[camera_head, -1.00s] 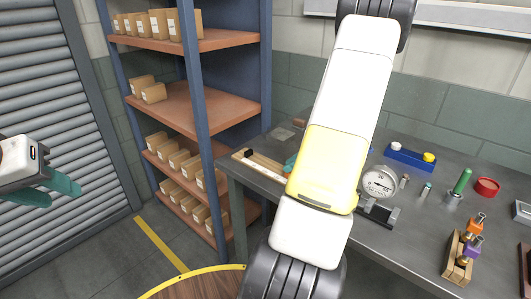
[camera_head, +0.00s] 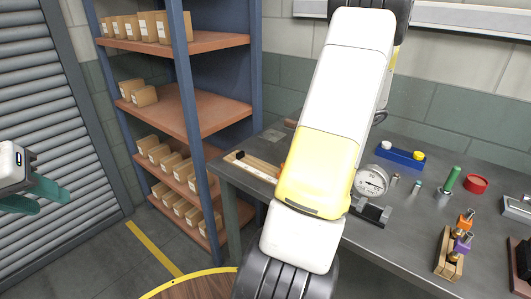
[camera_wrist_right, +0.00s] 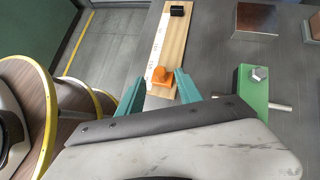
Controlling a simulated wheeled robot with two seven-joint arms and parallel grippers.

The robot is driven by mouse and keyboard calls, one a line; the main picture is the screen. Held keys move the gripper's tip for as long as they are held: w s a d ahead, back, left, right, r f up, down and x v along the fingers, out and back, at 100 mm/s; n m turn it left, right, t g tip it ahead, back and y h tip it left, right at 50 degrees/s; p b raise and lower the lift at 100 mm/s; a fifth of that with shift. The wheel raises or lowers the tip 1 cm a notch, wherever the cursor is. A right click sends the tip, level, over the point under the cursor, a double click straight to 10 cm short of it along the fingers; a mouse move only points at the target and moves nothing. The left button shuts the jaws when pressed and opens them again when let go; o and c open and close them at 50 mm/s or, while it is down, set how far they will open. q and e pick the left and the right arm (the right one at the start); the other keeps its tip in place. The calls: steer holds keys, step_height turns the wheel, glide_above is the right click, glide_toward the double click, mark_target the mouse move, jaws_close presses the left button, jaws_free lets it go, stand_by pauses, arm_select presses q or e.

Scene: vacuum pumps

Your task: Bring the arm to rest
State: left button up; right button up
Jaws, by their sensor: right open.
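My right arm (camera_head: 325,160), white with a yellow section, reaches across the middle of the head view over the bench. Its gripper is hidden there. In the right wrist view my right gripper (camera_wrist_right: 160,88) has its two teal fingers apart. Between and beyond the fingertips is an orange knob (camera_wrist_right: 161,74) on a wooden board with a white scale (camera_wrist_right: 172,45); I cannot tell whether they touch it. My left gripper (camera_head: 35,195) is at the left edge of the head view, in front of the grey shutter, fingers apart and empty.
The grey bench (camera_head: 400,225) carries a dial gauge (camera_head: 371,181), a blue tray (camera_head: 401,158), a red ring (camera_head: 476,184) and a wooden holder (camera_head: 447,258) with coloured parts. A green block (camera_wrist_right: 252,88) is right of my right gripper. A shelf with boxes (camera_head: 206,139) stands behind.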

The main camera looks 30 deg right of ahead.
steer(key=shift+s+d+r, duration=0.35)
steer(key=shift+s+r, duration=0.05)
steer(key=shift+r, duration=0.1)
steer(key=w+a+r+n+g, duration=0.1)
steer(key=a+r+n, duration=0.25)
steer(key=a, duration=0.25)
steer(key=a+r+n+g, duration=0.1)
steer(key=a+r+n, duration=0.2)
steer(key=a+n, duration=0.15)
steer(key=s+a+r+n+h, duration=0.1)
steer(key=s+a+r+n, duration=0.2)
steer(key=a+n, duration=0.3)
steer(key=s+a+r+n+t+h, duration=0.1)
steer(key=s+a+r+n, duration=0.2)
steer(key=a+n, duration=0.4)
steer(key=s+a+r+n+h, duration=0.2)
steer(key=s+a+n, duration=0.2)
steer(key=a+n, duration=0.2)
steer(key=shift+s+a+r+n+t, duration=0.3)
steer(key=shift+a+r+n+t, duration=0.1)
steer(key=shift+a, duration=0.05)
steer(key=shift+d, duration=0.1)
